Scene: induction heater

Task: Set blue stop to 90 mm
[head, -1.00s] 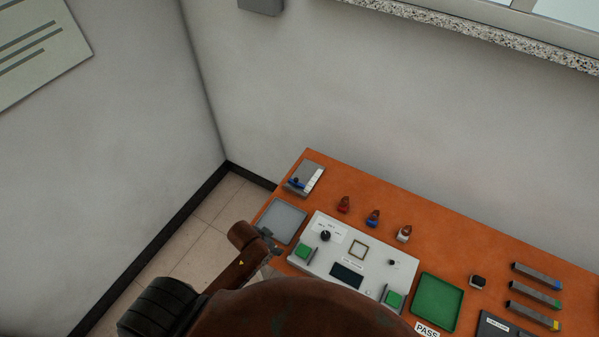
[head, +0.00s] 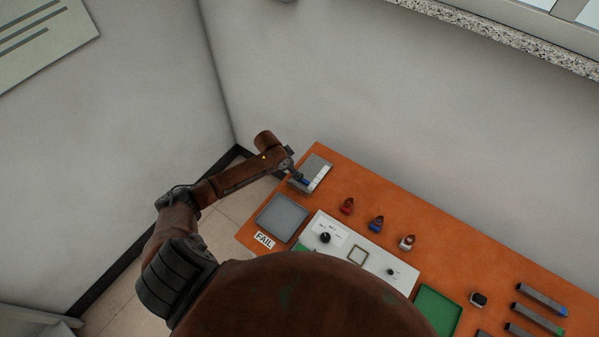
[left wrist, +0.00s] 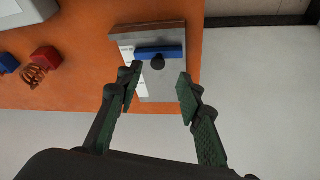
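The blue stop is a blue bar (left wrist: 158,52) with a dark round knob (left wrist: 158,63); it sits across a grey plate (left wrist: 168,89) with a white scale strip (left wrist: 127,50) along one side. In the head view the grey plate (head: 318,164) lies at the table's far left corner, with the blue bar (head: 305,182) partly hidden by my gripper. My left gripper (left wrist: 159,78) is open, its two green-padded fingers spread on either side of the plate's near part, just short of the knob. The scale's figures are too small to read. My right gripper is not in view.
The orange table (head: 400,246) also holds a grey tray (head: 282,218), a FAIL label (head: 264,240), a white control panel (head: 372,262), a green tray (head: 437,309), small coloured parts and grey bars (head: 541,298). The wall stands behind the table.

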